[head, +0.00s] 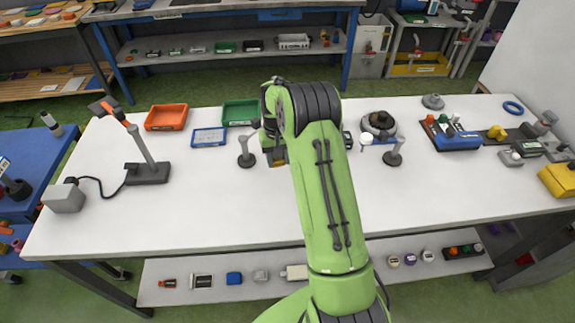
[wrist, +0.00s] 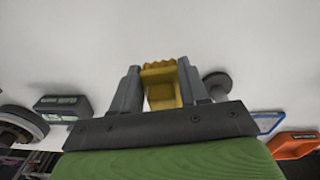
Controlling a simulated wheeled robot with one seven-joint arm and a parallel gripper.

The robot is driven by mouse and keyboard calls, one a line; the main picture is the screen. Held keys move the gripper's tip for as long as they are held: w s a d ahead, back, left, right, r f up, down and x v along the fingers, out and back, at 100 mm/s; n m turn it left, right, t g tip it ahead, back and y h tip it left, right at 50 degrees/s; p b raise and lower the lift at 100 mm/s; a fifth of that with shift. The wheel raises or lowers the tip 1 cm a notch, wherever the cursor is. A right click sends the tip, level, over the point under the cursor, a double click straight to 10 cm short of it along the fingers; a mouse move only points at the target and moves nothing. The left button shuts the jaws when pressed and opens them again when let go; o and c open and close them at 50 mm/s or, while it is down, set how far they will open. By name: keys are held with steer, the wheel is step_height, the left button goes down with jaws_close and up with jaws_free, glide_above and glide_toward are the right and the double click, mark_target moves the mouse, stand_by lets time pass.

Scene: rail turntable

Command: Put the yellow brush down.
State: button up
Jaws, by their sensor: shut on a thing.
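The yellow brush (wrist: 162,88) is between the two grey fingers of my gripper (wrist: 158,76) in the wrist view. My gripper is shut on it. Its wavy edge points away from the palm. In the head view a small yellow-brown part of the brush (head: 279,163) shows beside my green arm, over the middle of the white table. My arm hides most of my gripper there. I cannot tell whether the brush touches the table.
On the white table (head: 215,205), a grey post (head: 245,152) stands just left of my gripper. Green (head: 239,112) and orange (head: 166,117) trays and a blue-framed tray (head: 209,137) lie further left. Another post (head: 394,152) stands right. The front-left table area is clear.

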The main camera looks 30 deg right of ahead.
steer(key=d+r+m+b, duration=0.2)
steer(key=d+r, duration=0.2)
steer(key=d, duration=0.4)
steer(key=f, duration=0.3)
steer(key=f+b, duration=0.1)
steer(key=f, duration=0.6)
steer(key=shift+w+d+f, duration=0.1)
steer(key=shift+d+f, duration=0.05)
steer(key=shift+d, duration=0.25)
steer(key=o, duration=0.9)
